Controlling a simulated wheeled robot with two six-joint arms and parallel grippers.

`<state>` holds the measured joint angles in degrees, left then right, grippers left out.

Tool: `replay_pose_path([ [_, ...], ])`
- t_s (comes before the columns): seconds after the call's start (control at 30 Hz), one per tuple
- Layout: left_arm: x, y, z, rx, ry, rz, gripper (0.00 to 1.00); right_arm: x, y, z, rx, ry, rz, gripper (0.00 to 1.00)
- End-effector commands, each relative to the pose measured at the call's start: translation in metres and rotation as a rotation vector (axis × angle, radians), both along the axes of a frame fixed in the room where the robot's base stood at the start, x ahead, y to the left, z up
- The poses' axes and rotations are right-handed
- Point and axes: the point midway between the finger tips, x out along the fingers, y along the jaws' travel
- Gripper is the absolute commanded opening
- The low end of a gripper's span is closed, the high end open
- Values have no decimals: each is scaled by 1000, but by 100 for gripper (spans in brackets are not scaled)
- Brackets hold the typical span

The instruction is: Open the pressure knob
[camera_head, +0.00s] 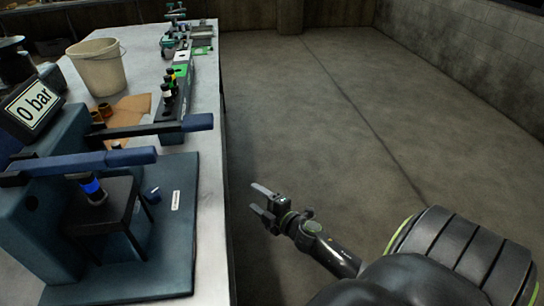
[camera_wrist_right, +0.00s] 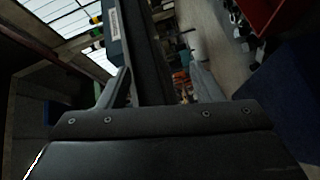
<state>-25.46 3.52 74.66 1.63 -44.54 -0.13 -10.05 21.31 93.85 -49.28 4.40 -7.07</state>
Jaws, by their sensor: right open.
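The tester with a "0 bar" display (camera_head: 36,107) stands at the left of the head view, on a dark blue-grey base plate (camera_head: 172,248). A small dark blue knob (camera_head: 152,195) shows on the plate beside the black stand (camera_head: 105,215); I cannot tell for sure that it is the pressure knob. A part with a blue ring (camera_head: 93,187) stands in the black stand. My right gripper (camera_head: 263,203) is open and empty, over the floor to the right of the table, apart from the tester. Its fingers also show in the right wrist view (camera_wrist_right: 160,85). My left gripper is out of view.
Two long blue-handled levers (camera_head: 130,156) (camera_head: 197,122) reach out over the plate and table. A beige bucket (camera_head: 98,68), black bottles (camera_head: 169,86) and other tools stand farther back on the table (camera_head: 210,215). The floor at the right is clear.

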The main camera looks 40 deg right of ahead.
Motion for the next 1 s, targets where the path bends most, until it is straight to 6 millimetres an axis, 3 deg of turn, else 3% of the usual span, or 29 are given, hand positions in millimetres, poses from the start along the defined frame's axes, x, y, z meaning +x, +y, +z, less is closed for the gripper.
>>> replay_pose_path([
  [0.2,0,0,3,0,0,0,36,-12,-11,-39,97,89,-73,59],
  [0.43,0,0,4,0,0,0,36,-23,-18,-69,169,156,-130,59],
  [0.63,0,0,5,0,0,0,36,-28,-21,-79,193,179,-150,59],
  [1.0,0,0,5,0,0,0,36,-28,-21,-80,195,180,-151,59],
])
